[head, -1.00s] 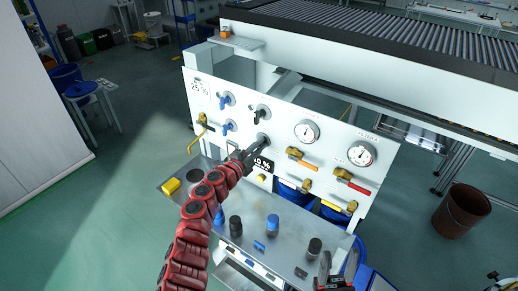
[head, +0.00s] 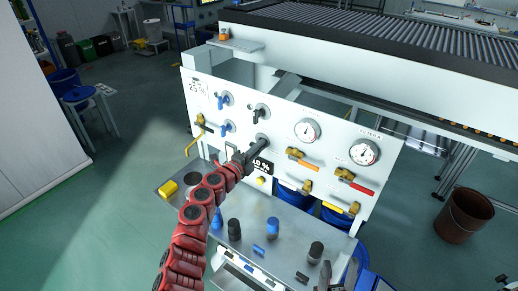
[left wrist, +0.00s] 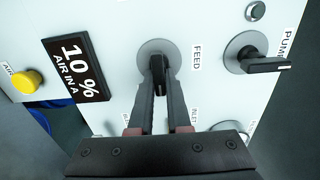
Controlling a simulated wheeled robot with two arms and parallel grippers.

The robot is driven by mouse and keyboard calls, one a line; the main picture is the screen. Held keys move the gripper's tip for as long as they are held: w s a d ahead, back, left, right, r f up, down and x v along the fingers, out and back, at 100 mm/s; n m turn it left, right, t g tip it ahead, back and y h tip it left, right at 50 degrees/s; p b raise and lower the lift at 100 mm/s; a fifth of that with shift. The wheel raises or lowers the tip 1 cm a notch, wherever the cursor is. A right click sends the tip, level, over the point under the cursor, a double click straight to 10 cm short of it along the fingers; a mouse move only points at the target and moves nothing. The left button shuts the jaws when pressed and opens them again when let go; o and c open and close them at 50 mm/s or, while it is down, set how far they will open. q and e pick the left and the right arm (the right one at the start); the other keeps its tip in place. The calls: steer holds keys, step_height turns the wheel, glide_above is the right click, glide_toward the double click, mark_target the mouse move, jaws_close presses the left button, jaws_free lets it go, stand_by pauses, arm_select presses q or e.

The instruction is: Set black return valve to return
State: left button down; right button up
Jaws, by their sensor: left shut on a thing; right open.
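The lower black valve (head: 263,140) is on the white panel (head: 340,133), above and left of the "10 %" display. In the left wrist view its round grey base and black handle (left wrist: 158,72) sit beside a FEED label. My left gripper (left wrist: 160,85) is shut on this handle, one finger on each side; the fingers hide part of it. It also shows in the head view (head: 257,147). A second black valve (head: 261,114) is above it and shows by a PUMP label in the left wrist view (left wrist: 262,64).
Blue valves (head: 224,101) are on the panel's left. Gauges (head: 364,152) and orange, red and yellow lever valves (head: 342,206) are on its right. A metal shelf (head: 255,225) below carries black and blue cylinders. A yellow button (left wrist: 28,80) is near the display (left wrist: 75,67).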

arm_select(q)
steer(key=c, duration=0.9)
jaws_free()
steer(key=b+v, duration=0.1)
steer(key=v, duration=1.6)
steer(key=shift+s+a, duration=0.1)
steer(key=shift+a, duration=0.05)
